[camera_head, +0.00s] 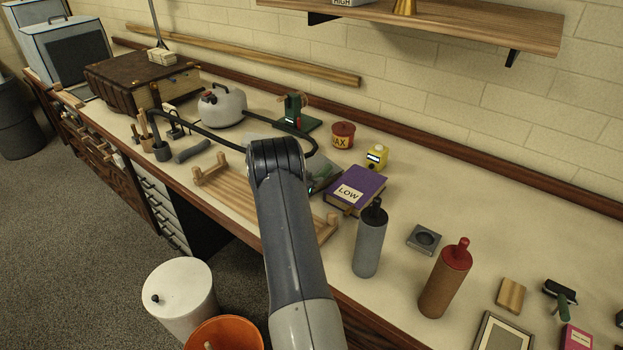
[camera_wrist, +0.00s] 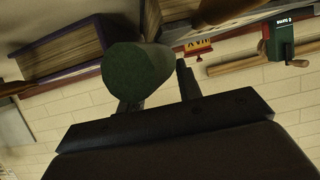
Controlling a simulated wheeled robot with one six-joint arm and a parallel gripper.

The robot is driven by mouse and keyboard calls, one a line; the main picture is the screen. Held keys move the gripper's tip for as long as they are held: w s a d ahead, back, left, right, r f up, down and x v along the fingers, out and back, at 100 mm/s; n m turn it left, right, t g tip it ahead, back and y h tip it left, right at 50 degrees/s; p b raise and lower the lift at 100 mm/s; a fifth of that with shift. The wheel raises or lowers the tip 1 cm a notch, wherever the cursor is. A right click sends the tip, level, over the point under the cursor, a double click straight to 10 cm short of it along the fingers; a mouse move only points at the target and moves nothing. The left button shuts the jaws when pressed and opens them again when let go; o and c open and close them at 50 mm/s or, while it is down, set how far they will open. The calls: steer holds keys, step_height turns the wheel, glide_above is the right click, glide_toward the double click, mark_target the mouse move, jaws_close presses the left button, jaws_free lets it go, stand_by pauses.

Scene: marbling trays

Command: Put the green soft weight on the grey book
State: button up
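The green soft weight (camera_wrist: 136,72) shows as a dark green round end with a paler side in the wrist view. The two fingers of my gripper (camera_wrist: 158,88) sit against it on either side, and it partly hides one finger. In the head view my arm covers most of the gripper, and only a bit of green shows beside it. The grey book (camera_head: 331,172) lies on the bench just left of the purple book, partly hidden by my arm. Its grey edge seems to show at the top of the wrist view (camera_wrist: 240,18). I cannot tell whether the weight touches it.
The purple book labelled LOW (camera_head: 357,187) lies right of the grey book. A red wax tin (camera_head: 343,134), a yellow timer (camera_head: 376,157) and a green press (camera_head: 293,112) stand behind. A grey bottle (camera_head: 370,243) and a wooden rack (camera_head: 240,192) are in front. The bench at back right is clear.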

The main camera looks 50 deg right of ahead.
steer(key=o, duration=0.4)
steer(key=shift+r, duration=0.15)
steer(key=shift+a+r, duration=0.1)
steer(key=shift+a, duration=0.05)
steer(key=b+v, duration=0.1)
steer(key=v, duration=1)
steer(key=shift+a+r, duration=0.1)
steer(key=shift+a, duration=0.25)
